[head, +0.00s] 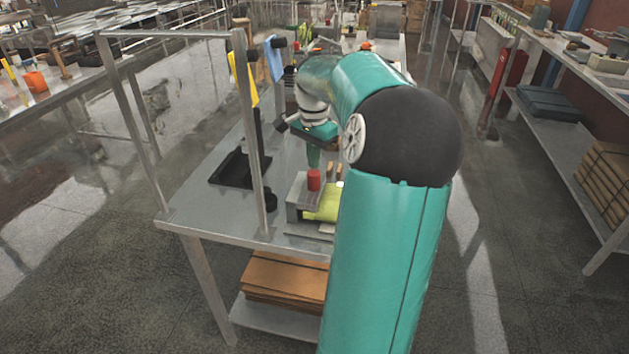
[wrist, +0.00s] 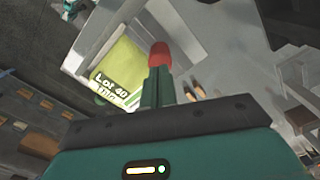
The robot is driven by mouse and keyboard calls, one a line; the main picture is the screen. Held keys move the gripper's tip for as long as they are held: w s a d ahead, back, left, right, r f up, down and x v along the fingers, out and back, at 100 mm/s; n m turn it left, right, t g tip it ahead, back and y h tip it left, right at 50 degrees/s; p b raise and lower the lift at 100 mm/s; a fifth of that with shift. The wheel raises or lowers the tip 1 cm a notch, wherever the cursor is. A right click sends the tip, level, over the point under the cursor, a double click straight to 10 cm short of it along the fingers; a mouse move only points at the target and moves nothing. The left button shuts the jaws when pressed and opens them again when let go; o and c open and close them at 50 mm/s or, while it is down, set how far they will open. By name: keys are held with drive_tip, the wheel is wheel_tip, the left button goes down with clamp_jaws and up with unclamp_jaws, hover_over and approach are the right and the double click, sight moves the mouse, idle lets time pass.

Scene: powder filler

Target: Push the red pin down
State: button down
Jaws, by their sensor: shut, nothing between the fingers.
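The red pin (head: 314,181) stands upright on the light grey filler block (head: 293,213) near the front of the table. My gripper (head: 313,165) points down directly above the pin, its green fingers closed together with nothing between them. In the wrist view the shut fingers (wrist: 158,72) end at the red pin (wrist: 160,53) and hide part of it. The tips look very near or touching its top; I cannot tell which. A yellow-green bag (head: 325,207) lies beside the pin, and its "Lot 40" label shows in the wrist view (wrist: 112,86).
A black tray (head: 232,170) lies on the metal table left of the block. An upright frame post (head: 253,150) stands at the table's left side. Small tan pieces (wrist: 197,89) lie near the block. Cardboard (head: 284,277) is stacked on the shelf below.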

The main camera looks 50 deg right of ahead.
sight(314, 172)
drive_tip(key=shift+f, duration=0.95)
idle(0.9)
drive_tip(key=shift+r, duration=3.1)
